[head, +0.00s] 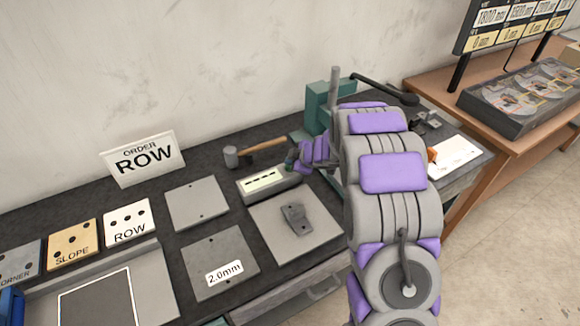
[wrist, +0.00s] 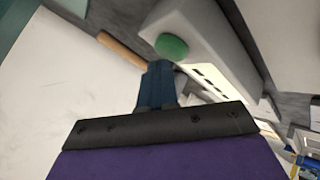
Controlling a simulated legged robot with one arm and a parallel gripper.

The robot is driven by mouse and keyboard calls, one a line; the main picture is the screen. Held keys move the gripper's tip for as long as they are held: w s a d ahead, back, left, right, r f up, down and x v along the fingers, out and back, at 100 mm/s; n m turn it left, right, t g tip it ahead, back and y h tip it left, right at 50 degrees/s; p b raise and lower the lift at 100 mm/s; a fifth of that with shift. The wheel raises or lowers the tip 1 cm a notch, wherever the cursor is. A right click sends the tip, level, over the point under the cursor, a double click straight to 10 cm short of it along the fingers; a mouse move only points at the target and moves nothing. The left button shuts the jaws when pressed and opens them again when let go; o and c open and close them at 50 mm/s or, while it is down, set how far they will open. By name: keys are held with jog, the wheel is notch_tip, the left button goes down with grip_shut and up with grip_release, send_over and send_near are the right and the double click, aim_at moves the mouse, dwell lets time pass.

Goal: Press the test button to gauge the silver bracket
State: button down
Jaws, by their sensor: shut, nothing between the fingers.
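The gauge box (head: 268,183) is a light grey block with a pale display of dark dashes. It also shows in the wrist view (wrist: 200,45), with the round green test button (wrist: 171,46) on its end. My gripper (head: 292,160) is at the box's right end, its fingers shut and empty. In the wrist view the blue fingertips (wrist: 158,68) are just below the button; I cannot tell whether they touch it. The silver bracket (head: 296,217), a small grey piece, lies on a square grey plate (head: 270,238) in front of the box.
A hammer (head: 258,150) lies behind the box. A green press (head: 318,105) stands behind my arm. Flat plates, one marked 2.0mm (head: 222,272), and an ORDER ROW sign (head: 143,158) are to the left. A brown table (head: 515,125) stands at right.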

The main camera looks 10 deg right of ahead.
jog(key=shift+f, duration=0.5)
dwell(0.4)
dwell(0.3)
jog(key=shift+r+p, duration=0.95)
notch_tip(320, 180, up, 5)
jog(key=p, duration=0.5)
jog(key=shift+p, duration=0.3)
